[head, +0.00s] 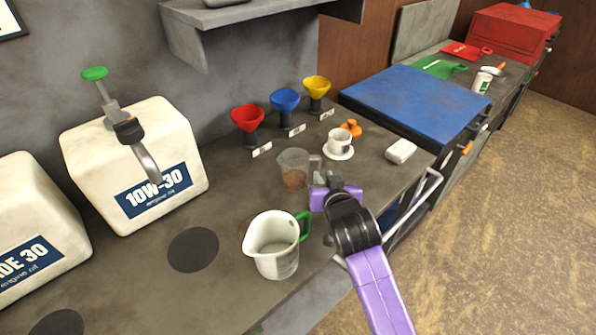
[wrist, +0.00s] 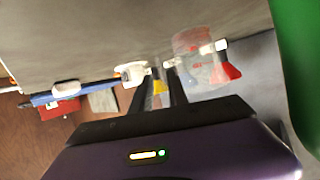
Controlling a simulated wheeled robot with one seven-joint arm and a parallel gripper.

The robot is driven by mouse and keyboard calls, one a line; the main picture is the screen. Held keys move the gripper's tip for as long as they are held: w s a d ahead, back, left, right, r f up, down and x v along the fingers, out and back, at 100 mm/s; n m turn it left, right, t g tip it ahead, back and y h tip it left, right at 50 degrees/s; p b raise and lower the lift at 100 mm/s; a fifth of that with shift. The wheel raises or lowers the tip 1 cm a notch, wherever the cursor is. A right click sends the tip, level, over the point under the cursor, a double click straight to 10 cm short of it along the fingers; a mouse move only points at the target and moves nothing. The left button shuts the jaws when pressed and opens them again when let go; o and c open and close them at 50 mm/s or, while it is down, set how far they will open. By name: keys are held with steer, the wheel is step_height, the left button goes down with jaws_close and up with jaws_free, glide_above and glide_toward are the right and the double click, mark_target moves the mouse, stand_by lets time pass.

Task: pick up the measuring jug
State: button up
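A white measuring jug (head: 272,262) with a green handle stands upright near the counter's front edge in the head view. Its green handle probably fills the right edge of the wrist view (wrist: 300,60), close to the camera. A clear jug (head: 293,170) with something brownish in or behind it stands farther back; it also shows in the wrist view (wrist: 195,55). My gripper (head: 334,181) is right of the clear jug and beyond the white jug's handle. In the wrist view its two dark fingers (wrist: 159,70) are apart with nothing held between them.
Red (head: 247,118), blue (head: 285,100) and yellow (head: 316,86) funnels stand at the back. A large oil container (head: 130,150) stands left. A dark disc (head: 193,250) lies on bare counter.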

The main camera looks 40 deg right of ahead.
mark_target(320, 168)
steer(key=shift+r+x, duration=0.2)
steer(key=shift+x, duration=3.35)
steer(key=shift+w, duration=0.1)
steer(key=shift+c, duration=0.2)
jaws_close()
